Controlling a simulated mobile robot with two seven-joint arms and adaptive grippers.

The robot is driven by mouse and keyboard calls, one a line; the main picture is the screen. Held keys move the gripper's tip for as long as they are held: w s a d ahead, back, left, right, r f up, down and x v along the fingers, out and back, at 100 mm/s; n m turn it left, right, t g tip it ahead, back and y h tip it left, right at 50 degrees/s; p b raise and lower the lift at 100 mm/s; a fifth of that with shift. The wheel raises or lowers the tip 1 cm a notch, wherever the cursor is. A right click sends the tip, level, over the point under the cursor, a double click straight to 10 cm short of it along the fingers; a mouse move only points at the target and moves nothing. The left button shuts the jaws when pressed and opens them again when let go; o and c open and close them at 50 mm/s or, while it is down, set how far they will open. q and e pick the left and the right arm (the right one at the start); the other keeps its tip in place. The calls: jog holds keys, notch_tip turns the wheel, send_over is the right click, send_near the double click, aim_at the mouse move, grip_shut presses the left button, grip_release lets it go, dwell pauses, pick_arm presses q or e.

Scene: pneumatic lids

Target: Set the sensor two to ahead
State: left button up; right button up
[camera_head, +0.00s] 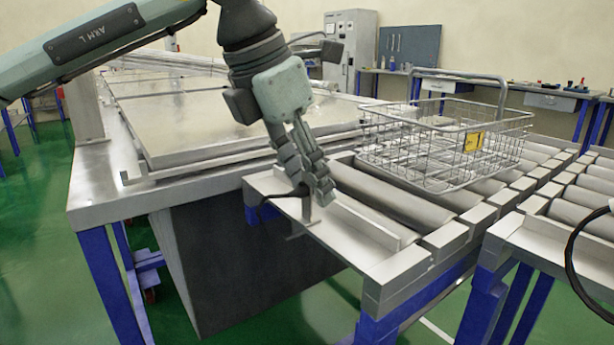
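My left gripper (316,188) reaches down from the upper left to the near-left edge of the roller conveyor. Its fingers are close together, and I cannot tell whether they are shut on anything. Just below the fingertips a thin metal post with a bracket (306,212) stands at the conveyor's side rail, perhaps the sensor's mount. A small dark curved part (268,203) shows left of it. The sensor itself is not clearly visible, and its direction cannot be read; the fingers may cover it. My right gripper is not in view.
A wire basket (440,145) with a yellow label sits on the conveyor rollers (375,195), right of my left gripper. A large metal-topped table (95,190) stands to the left. A second conveyor (550,245) is at right. Cabinets and workbenches line the back wall.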

pick_arm(q)
jog(key=v, duration=1.2)
jog(key=shift+d, duration=0.1)
